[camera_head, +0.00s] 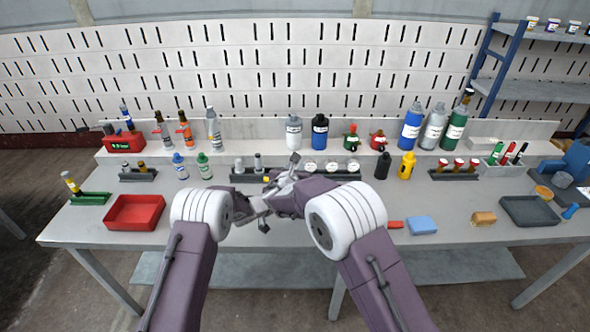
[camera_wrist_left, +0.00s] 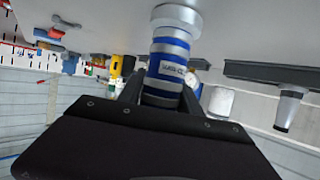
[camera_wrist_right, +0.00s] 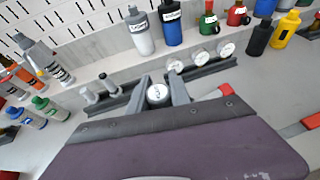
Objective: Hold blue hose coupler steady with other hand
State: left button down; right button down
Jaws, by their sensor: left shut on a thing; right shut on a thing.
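The blue hose coupler (camera_wrist_left: 168,68) shows large in the left wrist view, with a blue banded body, a pale label and a white end (camera_wrist_left: 177,17). My left gripper (camera_wrist_left: 162,98) is shut around its body. In the head view the left gripper (camera_head: 262,207) is low over the bench's middle, close to my right gripper (camera_head: 288,182). In the right wrist view the right gripper (camera_wrist_right: 163,90) is shut on a cylinder with a white, lettered round top (camera_wrist_right: 157,94). I cannot tell whether this is the coupler's other end. The coupler's blue body is hidden in the head view.
A dark rack with round white gauges (camera_head: 331,167) stands just behind the grippers. Bottles line the back shelf, including a blue-bodied one (camera_head: 320,131). A red tray (camera_head: 134,212) is at left. A blue sponge (camera_head: 422,225) and dark tray (camera_head: 529,210) are at right.

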jog(key=shift+r, duration=0.15)
jog(key=shift+r, duration=0.5)
jog(key=shift+r, duration=0.15)
jog(key=shift+r, duration=0.4)
jog(key=shift+r, duration=0.55)
jog(key=shift+r, duration=0.1)
notch_tip(320, 180, up, 7)
jog(key=shift+r, duration=0.15)
dwell(0.8)
